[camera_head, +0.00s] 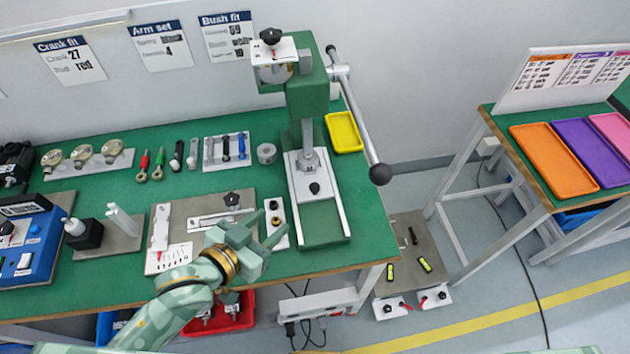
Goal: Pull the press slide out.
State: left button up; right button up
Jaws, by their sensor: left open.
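The green arbor press (308,110) stands on the bench, with a long lever ending in a black ball at its right. Its press slide (318,204) is a pale plate with a small black knob, lying between two light rails on the press base under the ram. My left gripper (269,224) is open, with its fingers pointing up and to the right. It is left of the slide and apart from it in the picture, over the front of a small light plate with round parts (276,208). I cannot tell its height. My right gripper is not in view.
A fixture plate (195,219) lies left of the small plate. A grey ring (267,153), a tool tray (226,151) and a yellow tray (343,132) lie around the press. The bench's front edge is close below. A table with coloured trays (553,160) stands at the right.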

aim_at(313, 189)
pick_arm(q)
jog(key=b+x, duration=0.2)
jog(key=x, duration=0.3)
jog(key=shift+f, duration=0.2)
jog(key=b+x, duration=0.3)
jog(key=x, duration=0.6)
jog(key=shift+w+d+f, duration=0.1)
jog(key=shift+w+d, duration=0.25)
jog(key=shift+w, duration=0.05)
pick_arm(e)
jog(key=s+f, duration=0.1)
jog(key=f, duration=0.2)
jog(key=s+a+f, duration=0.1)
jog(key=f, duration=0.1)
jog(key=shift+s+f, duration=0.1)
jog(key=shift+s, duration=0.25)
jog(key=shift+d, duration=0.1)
pick_arm(q)
grip_shut()
